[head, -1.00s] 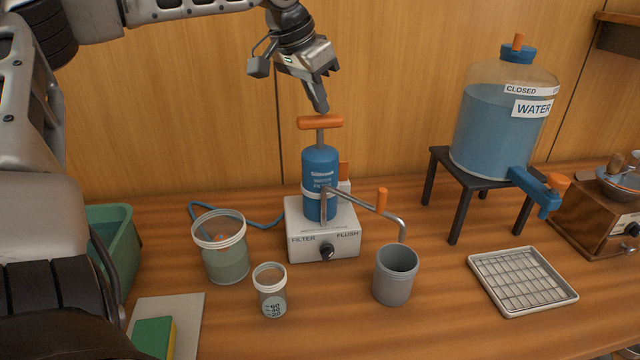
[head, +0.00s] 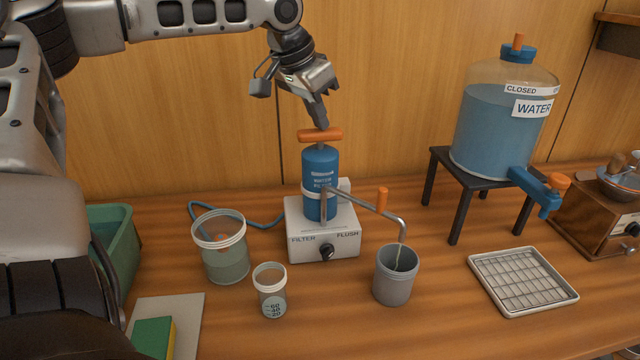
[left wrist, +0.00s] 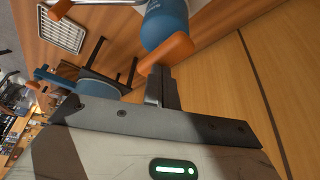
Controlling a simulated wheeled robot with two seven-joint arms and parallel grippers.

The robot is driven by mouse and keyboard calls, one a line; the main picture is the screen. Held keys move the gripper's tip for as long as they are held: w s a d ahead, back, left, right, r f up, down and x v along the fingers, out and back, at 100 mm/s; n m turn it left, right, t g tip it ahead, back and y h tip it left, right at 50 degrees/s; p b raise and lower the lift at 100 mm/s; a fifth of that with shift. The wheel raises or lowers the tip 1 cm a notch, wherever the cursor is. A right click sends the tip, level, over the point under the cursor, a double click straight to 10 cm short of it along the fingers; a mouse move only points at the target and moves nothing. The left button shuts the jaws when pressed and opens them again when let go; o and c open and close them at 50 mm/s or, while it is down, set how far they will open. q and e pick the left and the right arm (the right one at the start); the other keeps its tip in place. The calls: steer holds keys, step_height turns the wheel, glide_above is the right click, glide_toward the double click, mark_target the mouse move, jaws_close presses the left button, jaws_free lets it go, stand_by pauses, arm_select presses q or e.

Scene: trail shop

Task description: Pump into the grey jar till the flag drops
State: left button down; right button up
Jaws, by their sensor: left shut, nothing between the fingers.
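The blue pump (head: 320,178) stands on a white base marked FILTER and FLUSH (head: 322,230). Its orange T-handle (head: 320,135) sits a short way above the body. My left gripper (head: 320,124) is shut and empty, its fingertips on top of the handle; the left wrist view also shows them against the orange handle (left wrist: 165,55). The grey jar (head: 393,288) stands upright under the metal spout (head: 401,228), and a thin stream runs into it. My right gripper is out of view.
A cloudy tub (head: 224,262) with a blue hose and a small marked cup (head: 271,297) stand left of the jar. A water tank (head: 500,125) on a black stand (head: 472,180) and a drying rack (head: 520,282) are at right. A green bin (head: 118,245) is at left.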

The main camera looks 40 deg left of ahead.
arm_select(q)
steer(key=shift+f, duration=0.3)
steer(key=shift+r, duration=2.4)
steer(key=shift+r, duration=3)
